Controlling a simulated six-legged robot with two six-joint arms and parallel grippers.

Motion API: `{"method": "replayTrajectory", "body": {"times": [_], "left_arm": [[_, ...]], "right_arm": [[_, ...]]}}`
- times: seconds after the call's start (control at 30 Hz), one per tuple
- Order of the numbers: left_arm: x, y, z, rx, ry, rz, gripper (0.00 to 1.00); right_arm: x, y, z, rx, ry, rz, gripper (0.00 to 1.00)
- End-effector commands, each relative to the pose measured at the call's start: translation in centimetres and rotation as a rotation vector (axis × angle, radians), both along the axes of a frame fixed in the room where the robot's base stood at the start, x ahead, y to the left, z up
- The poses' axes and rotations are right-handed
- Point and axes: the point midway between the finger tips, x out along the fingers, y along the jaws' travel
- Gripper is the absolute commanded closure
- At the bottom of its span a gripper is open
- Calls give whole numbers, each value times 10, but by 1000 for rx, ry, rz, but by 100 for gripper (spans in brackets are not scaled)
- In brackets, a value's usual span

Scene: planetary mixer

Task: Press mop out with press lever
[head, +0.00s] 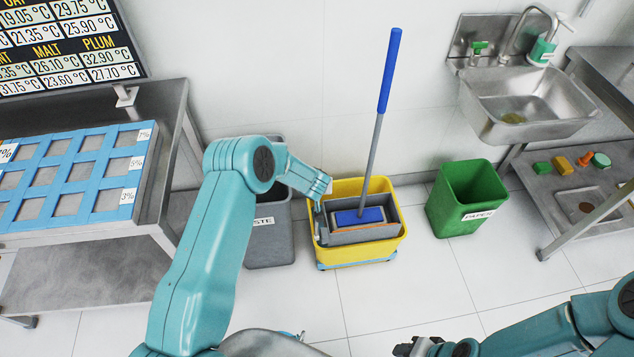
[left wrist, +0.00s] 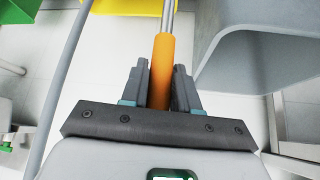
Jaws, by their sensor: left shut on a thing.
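The mop has a blue grip (head: 390,70) and a grey pole. It leans in the yellow bucket (head: 362,263), with its blue and grey head in the grey press (head: 385,235). My left gripper (head: 324,192) is at the bucket's left rim. In the left wrist view, its fingers (left wrist: 161,80) are shut on the orange grip of the press lever (left wrist: 162,60), with a metal rod beyond it. The lever is mostly hidden by the gripper in the head view. My right gripper (head: 410,346) is low at the bottom edge, and its jaws are unclear.
A grey waste bin (head: 270,240) stands close left of the bucket, and a green paper bin (head: 467,195) stands to its right. A steel sink (head: 530,100) and shelf are at the right. A steel table with a blue rack (head: 70,180) is at the left. The front floor is clear.

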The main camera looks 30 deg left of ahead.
Motion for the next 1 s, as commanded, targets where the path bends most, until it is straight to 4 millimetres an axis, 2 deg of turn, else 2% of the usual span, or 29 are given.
{"method": "replayTrajectory", "body": {"times": [0.3, 0.33, 0.37, 0.63, 0.77, 0.87, 1.0], "left_arm": [[5, 5, 4, 8, -14, 8, 100], [5, 6, 5, 9, -14, 8, 61], [5, 6, 5, 9, -14, 8, 51], [5, 4, 3, 5, -9, 5, 49], [3, 2, 9, 5, -8, 3, 49], [-5, -1, 21, 6, -8, 2, 49], [-24, -9, 51, 6, -10, 1, 49]], "right_arm": [[0, 0, 0, 0, 0, 0, 57], [0, 0, 0, 0, 0, 0, 57], [0, 0, 0, 0, 0, 0, 57], [0, 0, 0, 0, 0, 0, 57], [0, 0, 0, 0, 0, 0, 57], [0, 0, -1, 0, 0, 0, 57], [0, 0, -2, 0, 0, 0, 57]]}}
